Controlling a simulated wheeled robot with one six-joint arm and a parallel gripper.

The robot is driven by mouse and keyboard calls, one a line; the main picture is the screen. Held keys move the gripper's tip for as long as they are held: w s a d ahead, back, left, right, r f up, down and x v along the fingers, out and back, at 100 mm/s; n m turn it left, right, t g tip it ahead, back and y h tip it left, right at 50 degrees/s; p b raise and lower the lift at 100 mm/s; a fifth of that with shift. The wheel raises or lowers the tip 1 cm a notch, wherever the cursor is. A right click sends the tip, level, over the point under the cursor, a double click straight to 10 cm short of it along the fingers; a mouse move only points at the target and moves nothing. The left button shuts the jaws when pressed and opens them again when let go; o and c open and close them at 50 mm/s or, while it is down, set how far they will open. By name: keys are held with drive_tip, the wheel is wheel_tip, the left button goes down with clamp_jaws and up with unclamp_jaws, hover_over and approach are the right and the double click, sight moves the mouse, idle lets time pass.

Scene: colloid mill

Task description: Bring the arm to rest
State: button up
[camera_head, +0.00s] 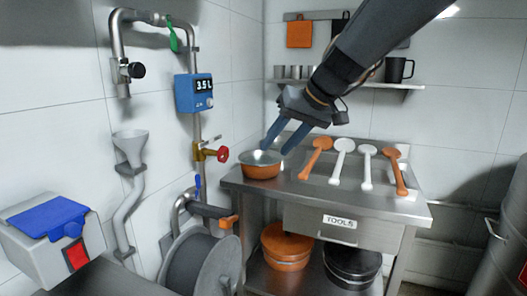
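My gripper (277,143) hangs over the left end of the steel bench, with my arm reaching in from the upper right. Its two blue fingers point down and to the left and are spread apart. Nothing shows between the fingers, so it is open and empty. An orange bowl (260,171) with a grey inside stands on the bench's left corner, below and close to the fingertips. I cannot tell whether the fingertips touch it.
Orange and white spoons (343,161) lie on the steel bench (300,194). A shelf (375,84) with cups and a dark mug (397,69) is behind my arm. Pipes with a blue meter (194,93) and a red-handled valve (222,154) stand left. A drum (508,235) stands right.

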drive_tip(key=s+d+f+m+g+h, duration=0.1)
drive_tip(key=s+d+f+h, duration=0.1)
drive_tip(key=s+d+f, duration=0.3)
drive_tip(key=s+d+f+m+g+h+p, duration=0.1)
drive_tip(key=s+d+f, duration=0.4)
drive_tip(key=s+f, duration=0.6)
drive_tip(key=s+d+f+m+g+h, duration=0.1)
drive_tip(key=s+d+f+g+h, duration=0.1)
drive_tip(key=s+d+f, duration=0.3)
drive_tip(key=s+f+h, duration=0.1)
drive_tip(key=s+f, duration=0.2)
drive_tip(key=s, duration=0.1)
drive_tip(key=shift+d+g, duration=0.2)
drive_tip(key=shift+g, duration=0.2)
drive_tip(key=shift+s, duration=0.1)
idle(0.8)
